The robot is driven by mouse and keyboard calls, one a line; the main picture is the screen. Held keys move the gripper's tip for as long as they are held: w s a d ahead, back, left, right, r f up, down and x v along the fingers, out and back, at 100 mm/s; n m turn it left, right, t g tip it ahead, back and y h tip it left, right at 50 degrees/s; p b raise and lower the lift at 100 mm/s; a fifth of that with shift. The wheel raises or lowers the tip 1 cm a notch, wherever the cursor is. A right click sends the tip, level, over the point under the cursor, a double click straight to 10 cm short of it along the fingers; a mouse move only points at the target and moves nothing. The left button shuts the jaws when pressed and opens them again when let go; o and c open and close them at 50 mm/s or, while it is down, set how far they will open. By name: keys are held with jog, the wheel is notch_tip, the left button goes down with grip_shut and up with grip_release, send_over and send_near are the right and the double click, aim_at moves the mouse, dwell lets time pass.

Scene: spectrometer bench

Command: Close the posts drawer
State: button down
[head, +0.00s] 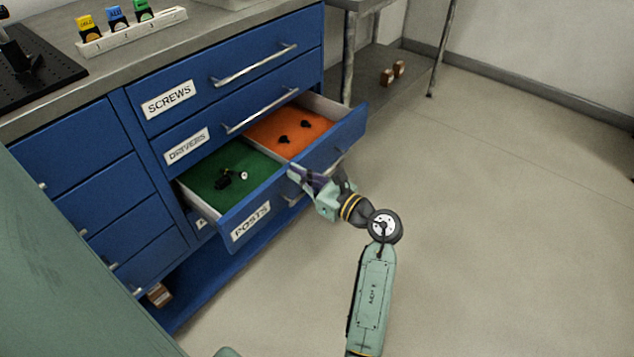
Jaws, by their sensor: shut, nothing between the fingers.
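The posts drawer (250,222) is pulled out from the blue cabinet, with its white label on the front. Inside, a green section (212,172) holds a few small dark and metal parts, and an orange section (268,128) holds two small black parts. My gripper (296,174) is shut and empty at the middle of the drawer's front, by its handle (293,194). It covers part of the front and handle. I cannot tell whether its fingertips touch the front.
The screws drawer (205,74) and the drivers drawer (203,133) above are closed, their bar handles jutting out. A rack of small colored boxes (134,32) stands on the worktop. The floor (500,200) at right is clear.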

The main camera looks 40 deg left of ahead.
jog(key=a, duration=1.4)
jog(key=shift+w, duration=0.25)
jog(key=shift+d, duration=0.1)
